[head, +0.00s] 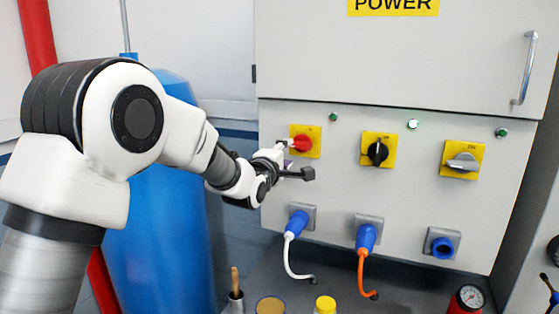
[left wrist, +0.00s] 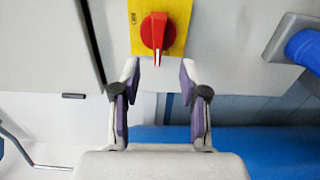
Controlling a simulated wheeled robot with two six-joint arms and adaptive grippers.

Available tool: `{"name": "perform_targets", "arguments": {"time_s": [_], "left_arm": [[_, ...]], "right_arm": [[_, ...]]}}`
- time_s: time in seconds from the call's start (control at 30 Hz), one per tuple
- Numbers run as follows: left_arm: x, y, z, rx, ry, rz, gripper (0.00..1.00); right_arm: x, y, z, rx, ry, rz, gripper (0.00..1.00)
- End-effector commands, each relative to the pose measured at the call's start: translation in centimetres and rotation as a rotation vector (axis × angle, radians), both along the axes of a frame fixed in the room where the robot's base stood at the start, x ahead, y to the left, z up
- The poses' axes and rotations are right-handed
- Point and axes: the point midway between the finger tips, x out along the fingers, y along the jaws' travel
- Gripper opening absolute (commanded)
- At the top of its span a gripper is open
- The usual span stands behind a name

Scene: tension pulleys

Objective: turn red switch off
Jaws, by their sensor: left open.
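The red switch (head: 302,143) is a rotary knob on a yellow plate at the left of the grey panel's switch row. In the head view its handle looks roughly horizontal. In the left wrist view the red switch (left wrist: 158,32) sits just beyond the fingertips, its handle pointing down between them. My left gripper (head: 291,158) is in front of the plate, coming from the left. In the left wrist view my left gripper (left wrist: 160,68) is open and empty, one finger to each side of the handle, apparently not touching it. My right gripper is out of view.
A black switch (head: 377,152) and a grey switch (head: 462,161) sit to the right. Below are blue plugs with a white cable (head: 291,255) and an orange cable (head: 361,270), plus an empty blue socket (head: 442,247). A blue cylinder (head: 160,240) stands left behind my arm.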

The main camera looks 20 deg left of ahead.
Motion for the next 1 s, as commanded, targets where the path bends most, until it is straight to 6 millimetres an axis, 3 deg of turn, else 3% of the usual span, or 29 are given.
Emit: {"name": "perform_targets", "arguments": {"time_s": [0.1, 0.27, 0.77, 0.87, 0.97, 1.0], "left_arm": [[-3.0, 0.1, 0.0, -0.001, 0.002, 0.000, 0.44], [-5.3, 0.1, -0.1, 0.000, 0.002, -0.001, 0.44], [-5.6, 0.1, -0.3, 0.001, 0.006, -0.001, 0.44], [-5.2, 0.1, -2.9, 0.001, 0.047, -0.001, 0.44], [-4.8, 0.1, -9.2, 0.001, 0.144, -0.001, 0.44], [-4.9, 0.1, -12.5, 0.001, 0.199, -0.001, 0.44]], "right_arm": [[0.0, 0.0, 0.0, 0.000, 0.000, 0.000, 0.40], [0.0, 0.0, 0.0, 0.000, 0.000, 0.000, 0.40], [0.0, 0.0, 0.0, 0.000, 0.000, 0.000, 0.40], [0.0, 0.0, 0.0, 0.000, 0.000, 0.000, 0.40], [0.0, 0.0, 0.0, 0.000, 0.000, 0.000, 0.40], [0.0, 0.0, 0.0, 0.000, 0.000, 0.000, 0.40]]}}
